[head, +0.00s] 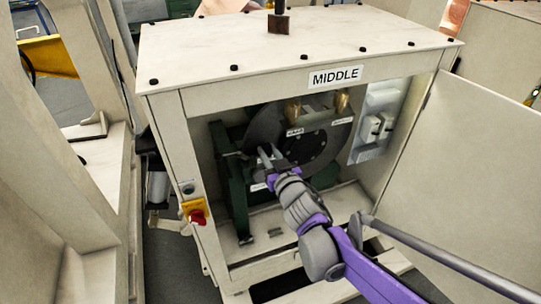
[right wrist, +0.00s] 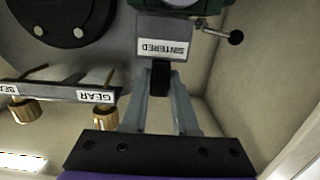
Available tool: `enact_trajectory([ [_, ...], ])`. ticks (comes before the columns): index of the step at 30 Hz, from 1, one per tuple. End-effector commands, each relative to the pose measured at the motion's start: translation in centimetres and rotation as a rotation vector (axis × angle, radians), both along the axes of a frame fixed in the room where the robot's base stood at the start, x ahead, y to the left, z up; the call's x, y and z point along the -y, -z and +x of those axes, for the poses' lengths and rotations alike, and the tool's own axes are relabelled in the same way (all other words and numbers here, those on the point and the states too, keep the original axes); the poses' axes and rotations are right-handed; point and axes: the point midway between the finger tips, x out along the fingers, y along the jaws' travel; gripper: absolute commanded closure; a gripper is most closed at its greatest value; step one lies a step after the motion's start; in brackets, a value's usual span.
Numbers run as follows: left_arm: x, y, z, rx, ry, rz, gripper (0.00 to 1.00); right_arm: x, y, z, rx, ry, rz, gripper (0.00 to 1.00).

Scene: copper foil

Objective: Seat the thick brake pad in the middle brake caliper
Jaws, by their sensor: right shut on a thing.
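The cabinet marked MIDDLE (head: 335,76) stands open, with a dark grey disc (head: 262,125) on a green stand (head: 238,195) inside. My right gripper (head: 270,156) reaches into it, in front of the disc. In the right wrist view my right gripper (right wrist: 160,85) is shut on a small black block (right wrist: 160,76), which seems to be the brake pad. My left gripper is out of view.
A lever with a black ball knob (right wrist: 236,37) sticks out beside the labelled part. The cabinet door (head: 475,150) is swung open at the right. A red switch (head: 196,214) is on the left post.

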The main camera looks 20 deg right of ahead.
Motion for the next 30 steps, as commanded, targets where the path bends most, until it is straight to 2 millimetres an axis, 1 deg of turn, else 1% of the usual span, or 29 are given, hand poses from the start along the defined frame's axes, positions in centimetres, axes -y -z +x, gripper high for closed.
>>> enact_trajectory([
  [30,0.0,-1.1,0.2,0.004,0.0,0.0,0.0,-0.2,0.0,5.2,0.001,0.0,0.001,1.0],
])
